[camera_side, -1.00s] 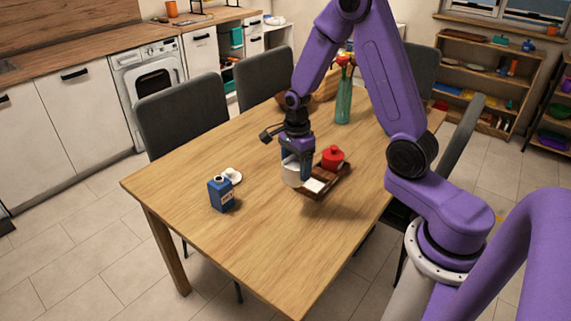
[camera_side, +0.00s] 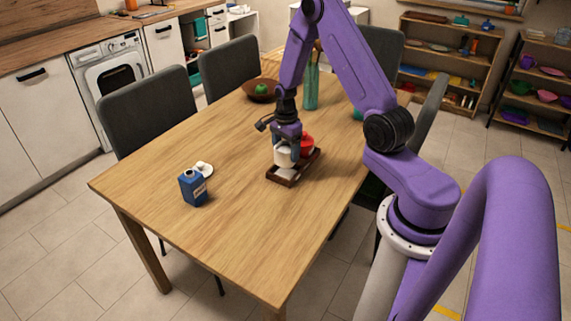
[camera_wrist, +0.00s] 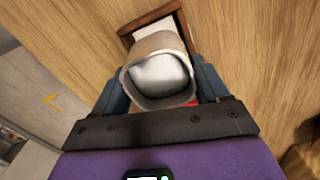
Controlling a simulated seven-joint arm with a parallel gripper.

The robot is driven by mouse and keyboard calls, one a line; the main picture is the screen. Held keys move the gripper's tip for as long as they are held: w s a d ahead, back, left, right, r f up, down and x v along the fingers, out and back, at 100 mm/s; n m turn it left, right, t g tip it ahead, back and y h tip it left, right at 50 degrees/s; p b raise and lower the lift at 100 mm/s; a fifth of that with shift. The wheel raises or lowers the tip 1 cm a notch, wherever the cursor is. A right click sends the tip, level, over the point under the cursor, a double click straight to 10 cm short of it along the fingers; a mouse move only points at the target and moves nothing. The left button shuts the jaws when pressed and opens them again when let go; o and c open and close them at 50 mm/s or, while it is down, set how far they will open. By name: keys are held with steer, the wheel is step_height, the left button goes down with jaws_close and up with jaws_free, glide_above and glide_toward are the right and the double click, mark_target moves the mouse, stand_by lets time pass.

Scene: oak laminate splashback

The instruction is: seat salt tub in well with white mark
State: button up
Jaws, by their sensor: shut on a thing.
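My gripper (camera_side: 287,151) is shut on a cream-white salt tub (camera_side: 281,157), one finger on each side of it. In the wrist view the tub (camera_wrist: 133,82) is open at the top, with white salt inside. A dark brown wooden tray (camera_side: 284,183) stands below. Its white mark (camera_side: 289,172) shows just under the tub, and also in the wrist view (camera_wrist: 156,31) beyond the tub's rim. The tub looks held above this well; its exact height is unclear. A red pot (camera_side: 307,145) stands in the tray's other end, partly hidden by my gripper.
A blue carton (camera_side: 193,189) and a small white item (camera_side: 205,168) stand to the left on the table. A green vase (camera_side: 311,88) and a brown bowl (camera_side: 260,90) are at the back. The table's front is clear.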

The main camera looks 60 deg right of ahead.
mark_target(286, 160)
steer(key=shift+f, duration=2.35)
steer(key=shift+f, duration=0.15)
steer(key=o, duration=1.4)
